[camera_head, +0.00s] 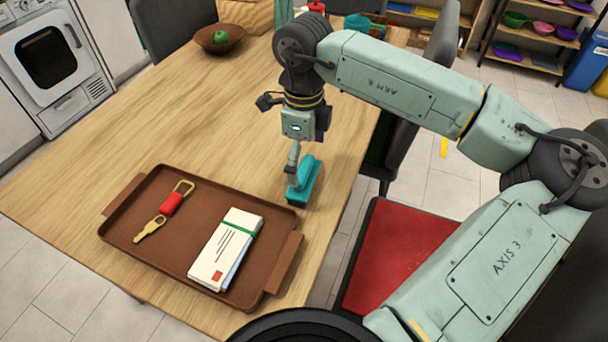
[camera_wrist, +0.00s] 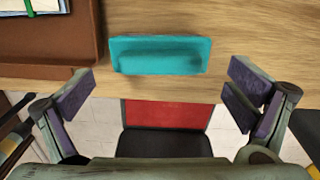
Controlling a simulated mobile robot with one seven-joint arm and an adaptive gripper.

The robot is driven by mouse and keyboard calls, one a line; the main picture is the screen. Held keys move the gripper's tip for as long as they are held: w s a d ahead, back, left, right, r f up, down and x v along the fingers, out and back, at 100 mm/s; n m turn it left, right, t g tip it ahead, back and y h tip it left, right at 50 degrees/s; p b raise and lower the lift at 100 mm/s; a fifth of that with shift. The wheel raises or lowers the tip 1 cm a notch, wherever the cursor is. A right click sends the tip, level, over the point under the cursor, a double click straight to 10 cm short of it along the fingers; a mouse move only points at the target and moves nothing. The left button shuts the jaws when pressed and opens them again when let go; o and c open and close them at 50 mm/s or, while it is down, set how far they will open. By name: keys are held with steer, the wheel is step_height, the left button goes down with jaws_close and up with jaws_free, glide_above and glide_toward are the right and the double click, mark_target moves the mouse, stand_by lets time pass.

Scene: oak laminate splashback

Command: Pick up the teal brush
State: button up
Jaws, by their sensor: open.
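The teal brush (camera_head: 304,181) lies on the wooden table near its right edge, just past the tray's upper right corner. It also shows in the wrist view (camera_wrist: 160,55), lying crosswise near the table edge. My gripper (camera_head: 294,172) is over the brush in the head view, and its near finger covers part of it. In the wrist view my gripper (camera_wrist: 165,98) is open, with its purple-padded fingers spread wide to either side of the brush. Nothing is between the pads. I cannot tell the exact height of the fingertips above the table.
A brown tray (camera_head: 130,205) holds a red-handled key-like item (camera_head: 171,204) and a banded stack of envelopes (camera_head: 224,250). A bowl (camera_head: 213,45) with a green fruit stands at the back. A red-seated chair (camera_head: 395,255) is beside the table. The table's middle is clear.

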mark_target(304, 167)
steer(key=shift+f+p, duration=0.3)
steer(key=shift+f, duration=1.35)
steer(key=c, duration=1.3)
steer(key=shift+r+b, duration=0.35)
steer(key=shift+r, duration=0.15)
step_height(304, 167, up, 2)
steer(key=shift+r+b, duration=0.1)
steer(key=shift+b, duration=0.4)
steer(key=s+d+r+b, duration=0.1)
steer(key=s+b, duration=0.3)
steer(key=s, duration=1.2)
steer(key=shift+d+r, duration=0.4)
steer(key=shift+d, duration=0.2)
